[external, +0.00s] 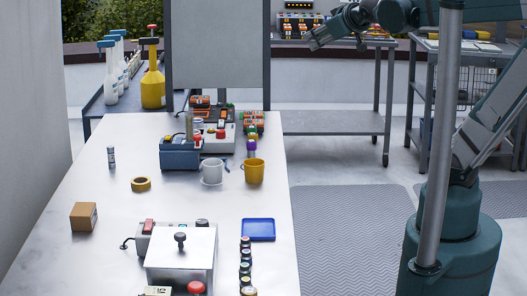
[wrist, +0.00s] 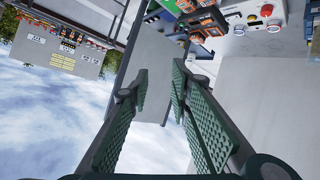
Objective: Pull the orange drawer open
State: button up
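I cannot make out a piece that is clearly an orange drawer. Orange-fronted blocks (external: 251,123) stand at the far right edge of the white table in the external view, beside a grey device. Orange pieces (wrist: 200,24) also show at the top of the wrist view; whether one is the drawer I cannot tell. My gripper (external: 317,38) is at the top of the external view, beyond the table's far right, raised and apart from those blocks. In the wrist view my gripper (wrist: 160,80) is open, with nothing between its green-padded fingers.
The white table (external: 115,190) carries a blue-grey box (external: 180,155), a white mug (external: 212,172), a yellow mug (external: 254,172), a tape roll (external: 141,184), a cardboard box (external: 84,217) and a blue tray (external: 258,230). A grey panel (external: 218,45) stands upright behind it.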

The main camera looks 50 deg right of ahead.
jog(key=w+d+r+n+t+y, duration=0.2)
jog(key=w+r+n+t, duration=0.15)
jog(key=w+r, duration=0.35)
jog(key=w+d+r+n+t+y, duration=0.1)
jog(key=w+d+r+n+t, duration=0.2)
jog(key=w+r, duration=0.4)
jog(key=w+d+r+n+t+y, duration=0.2)
jog(key=w+r+n+t, duration=0.1)
jog(key=w+r+n, duration=0.25)
notch_tip(320, 180, down, 21)
jog(key=n+g+y, duration=1.1)
jog(key=n+y, duration=0.2)
jog(key=n, duration=0.3)
jog(key=s+d+f+n+g+b, duration=0.1)
jog(key=s+d+f+g, duration=0.15)
jog(key=f, duration=0.35)
jog(key=s+d+f+n+g, duration=0.1)
jog(key=s+d+f+g, duration=0.1)
jog(key=s+d+f, duration=0.3)
notch_tip(320, 180, down, 33)
jog(key=w+a, duration=0.1)
jog(key=a, duration=0.1)
jog(key=shift+w, duration=0.15)
jog(key=shift+a, duration=0.15)
jog(key=b+x, duration=0.1)
jog(key=x, duration=0.6)
jog(key=shift+a+b, duration=0.2)
jog(key=shift+b, duration=0.15)
